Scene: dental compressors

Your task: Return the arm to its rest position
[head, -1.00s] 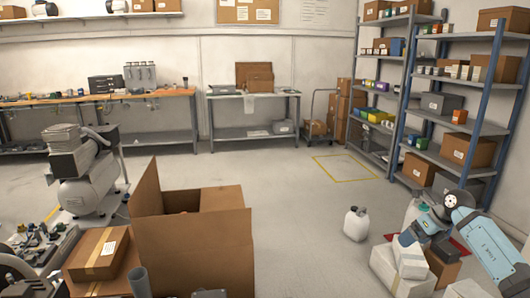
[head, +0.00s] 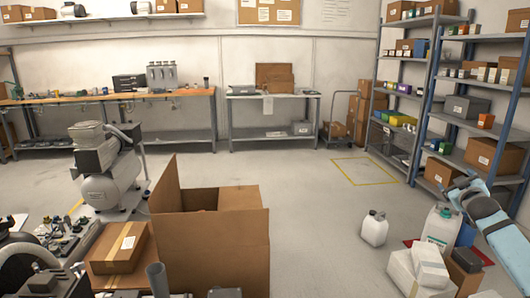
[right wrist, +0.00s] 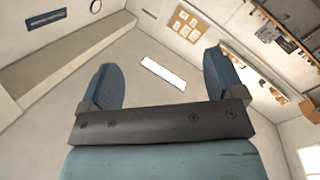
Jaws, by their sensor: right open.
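My right arm comes in from the right edge of the head view, and its wrist and gripper (head: 460,190) are raised in front of the lower right shelves. In the right wrist view, the two blue-padded fingers of my right gripper (right wrist: 160,78) stand wide apart with nothing between them. My left gripper is not in view.
An open cardboard box (head: 215,255) stands in front. A compressor (head: 108,180) is at left. White jugs (head: 374,228) and wrapped packages (head: 415,270) are on the floor near my right arm, below the blue-posted shelves (head: 430,100). The middle floor is clear.

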